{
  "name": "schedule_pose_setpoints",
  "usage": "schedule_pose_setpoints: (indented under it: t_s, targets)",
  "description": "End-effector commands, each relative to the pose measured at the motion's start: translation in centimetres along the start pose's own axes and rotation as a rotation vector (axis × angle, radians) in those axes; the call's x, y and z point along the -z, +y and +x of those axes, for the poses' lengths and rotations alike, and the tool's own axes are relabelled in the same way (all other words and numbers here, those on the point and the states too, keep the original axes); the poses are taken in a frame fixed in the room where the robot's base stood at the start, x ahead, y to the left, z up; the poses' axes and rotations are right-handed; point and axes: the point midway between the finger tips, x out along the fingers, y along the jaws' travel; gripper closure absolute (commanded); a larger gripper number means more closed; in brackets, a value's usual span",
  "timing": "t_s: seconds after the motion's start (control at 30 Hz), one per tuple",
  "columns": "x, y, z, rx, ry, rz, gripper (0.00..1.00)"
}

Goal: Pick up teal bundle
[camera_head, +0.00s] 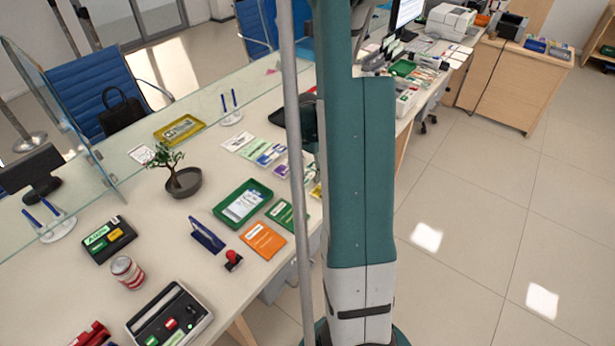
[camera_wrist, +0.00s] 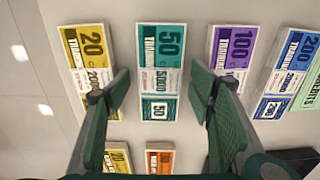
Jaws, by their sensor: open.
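The teal bundle (camera_wrist: 160,65), marked 50, lies flat on the counter in the upper middle of the wrist view. My gripper (camera_wrist: 159,92) is open and empty. Its two green fingers are spread to the left and right of the teal bundle's lower half as seen from above. How high the fingertips are above the bundle, I cannot tell. In the head view my arm and a grey pole cover much of this area, and I cannot make out the teal bundle or the fingers there.
A yellow bundle (camera_wrist: 86,60) lies left of the teal one, a purple bundle (camera_wrist: 232,50) right, and a blue bundle (camera_wrist: 290,65) further right. Smaller yellow (camera_wrist: 117,158) and orange (camera_wrist: 160,159) bundles lie below. A green tray (camera_head: 219,212) and potted tree (camera_head: 184,187) stand on the counter.

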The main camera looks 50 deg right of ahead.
Motion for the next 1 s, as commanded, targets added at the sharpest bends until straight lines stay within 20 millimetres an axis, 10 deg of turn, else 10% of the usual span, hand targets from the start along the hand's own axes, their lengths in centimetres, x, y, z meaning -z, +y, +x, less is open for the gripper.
schedule_pose_setpoints:
  t_s: [0.4,0.67,1.0]
  targets:
    - [0.0,0.0,-0.03,0.0,0.0,0.0,0.46]
    - [0.0,0.0,-0.03,0.0,0.0,0.0,0.77]
    - [0.0,0.0,-0.14,0.0,0.0,0.0,0.77]
